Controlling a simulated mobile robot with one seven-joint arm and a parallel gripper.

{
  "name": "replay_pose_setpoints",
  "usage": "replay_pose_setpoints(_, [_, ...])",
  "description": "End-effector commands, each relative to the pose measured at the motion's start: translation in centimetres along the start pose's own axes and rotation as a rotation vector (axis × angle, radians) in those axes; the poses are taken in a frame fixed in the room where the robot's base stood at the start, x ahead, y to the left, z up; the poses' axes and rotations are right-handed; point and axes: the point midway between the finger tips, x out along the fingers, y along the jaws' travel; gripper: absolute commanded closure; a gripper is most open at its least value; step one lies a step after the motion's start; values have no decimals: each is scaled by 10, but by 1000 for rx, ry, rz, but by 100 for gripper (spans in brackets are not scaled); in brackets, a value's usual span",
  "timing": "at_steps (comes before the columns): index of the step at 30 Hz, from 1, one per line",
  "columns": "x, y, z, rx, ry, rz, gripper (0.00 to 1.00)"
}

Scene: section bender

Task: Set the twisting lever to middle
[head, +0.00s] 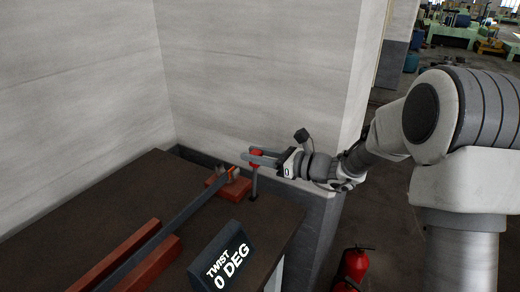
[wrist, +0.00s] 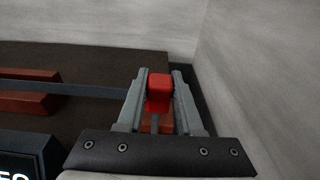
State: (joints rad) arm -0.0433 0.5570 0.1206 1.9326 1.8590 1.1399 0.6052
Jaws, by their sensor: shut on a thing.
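The twisting lever is a thin grey rod (head: 254,185) with a red knob (head: 256,155), standing near the far right edge of the bench. It looks about upright in the head view. My gripper (head: 252,157) comes from the right and is shut on the red knob. In the wrist view the knob (wrist: 159,92) sits between the two grey fingers. A dark sign (head: 222,264) on the bench reads "TWIST 0 DEG".
A long grey bar (head: 170,230) lies across red blocks (head: 150,262) on the dark bench top (head: 110,205). Another red block (head: 238,187) is beside the lever's base. Pale walls (head: 250,70) rise behind the bench. A red extinguisher (head: 355,266) stands on the floor at right.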

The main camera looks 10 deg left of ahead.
Motion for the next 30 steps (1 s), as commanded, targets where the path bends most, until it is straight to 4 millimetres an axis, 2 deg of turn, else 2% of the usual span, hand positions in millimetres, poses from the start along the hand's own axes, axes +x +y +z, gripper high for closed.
replay_pose_setpoints(1, [3,0,5,1,20,2,100])
replay_pose_setpoints(6, [8,0,2,0,58,-1,100])
replay_pose_setpoints(15, [9,0,0,0,61,-1,100])
replay_pose_setpoints(16, [9,0,1,0,61,-1,62])
replay_pose_setpoints(20, [9,0,1,0,60,-1,38])
replay_pose_setpoints(21, [9,0,1,0,60,-1,35])
replay_pose_setpoints(30, [7,0,1,0,59,-1,35])
